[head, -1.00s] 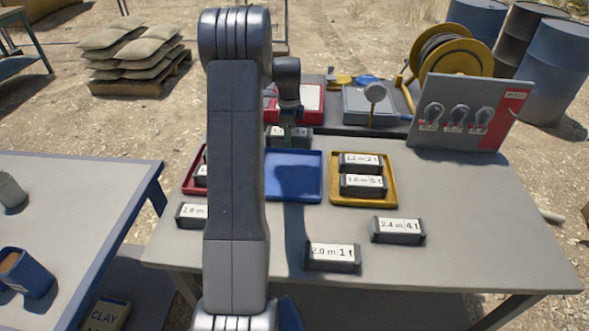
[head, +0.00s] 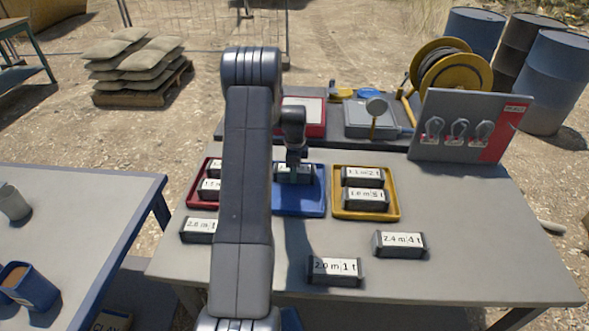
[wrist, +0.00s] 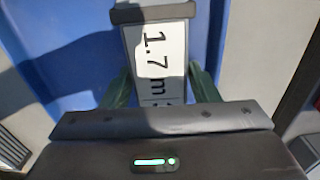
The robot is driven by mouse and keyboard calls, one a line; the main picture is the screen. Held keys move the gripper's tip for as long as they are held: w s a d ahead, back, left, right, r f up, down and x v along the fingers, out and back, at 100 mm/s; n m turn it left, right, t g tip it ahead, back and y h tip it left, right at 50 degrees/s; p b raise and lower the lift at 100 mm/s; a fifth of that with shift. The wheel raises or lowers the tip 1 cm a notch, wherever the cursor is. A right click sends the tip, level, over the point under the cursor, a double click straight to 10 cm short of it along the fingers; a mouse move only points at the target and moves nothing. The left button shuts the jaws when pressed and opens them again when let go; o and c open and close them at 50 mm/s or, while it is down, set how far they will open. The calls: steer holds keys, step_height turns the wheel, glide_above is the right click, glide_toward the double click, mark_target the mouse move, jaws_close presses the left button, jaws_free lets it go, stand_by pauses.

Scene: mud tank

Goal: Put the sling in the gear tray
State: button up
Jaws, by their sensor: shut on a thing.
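My gripper (head: 296,162) is over the far half of the blue tray (head: 299,205). Its green fingers are shut on a dark block with a white label (wrist: 160,50), which reads 1.7 m in the wrist view; the rest of the label is hidden by my gripper. The same block shows in the head view (head: 294,174) inside the outline of the blue tray. I cannot tell whether it touches the tray floor. No other block shows in the blue tray.
A yellow tray (head: 366,214) at right holds two labelled blocks. A red tray (head: 195,203) at left holds labelled blocks, partly behind my arm. Labelled blocks 2.0 m (head: 335,271), 2.4 m (head: 399,244) and 2.8 m (head: 198,230) lie on the table. A hook board (head: 468,130) stands at right.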

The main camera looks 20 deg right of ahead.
steer(key=shift+f, duration=0.1)
steer(key=o, duration=1.2)
step_height(320, 180, up, 12)
steer(key=shift+r+b, duration=0.15)
steer(key=shift+b, duration=0.65)
